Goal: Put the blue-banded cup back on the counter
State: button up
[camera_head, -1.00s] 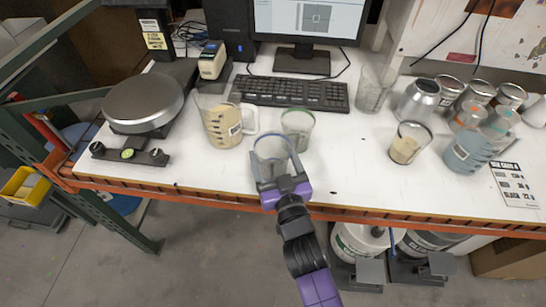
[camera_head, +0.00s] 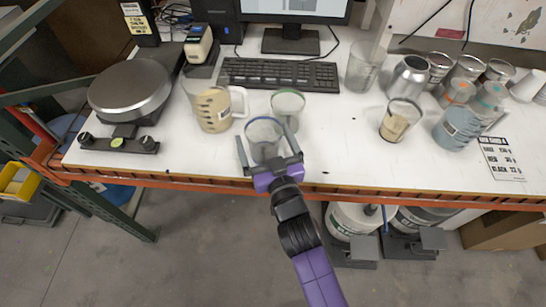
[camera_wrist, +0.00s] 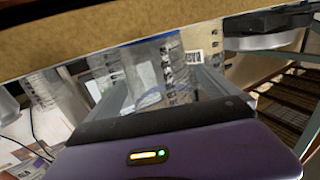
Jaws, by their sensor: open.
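The clear blue-banded cup (camera_head: 264,133) stands upright on the white counter (camera_head: 335,160) near its front edge, with its blue rim at the top. My gripper (camera_head: 265,142) is open, one finger on each side of the cup, with gaps visible beside the cup's wall. The purple palm is at the front edge side of the cup. In the wrist view the picture is turned over; the clear cup (camera_wrist: 145,75) shows between the spread fingers, and its lower part is hard to make out.
A green-rimmed cup (camera_head: 288,106) stands close behind the blue-banded cup. A measuring jug (camera_head: 213,112) with beige content is left of it, a scale (camera_head: 130,92) farther left. A beige-filled cup (camera_head: 397,124) and several cans stand right. The counter between is clear.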

aim_at(268, 153)
jog(key=p+v, duration=0.1)
jog(key=v, duration=0.2)
jog(key=shift+s+p, duration=0.4)
jog(key=shift+s, duration=0.05)
jog(key=b+v, duration=0.1)
jog(key=v, duration=0.7)
jog(key=shift+d, duration=0.15)
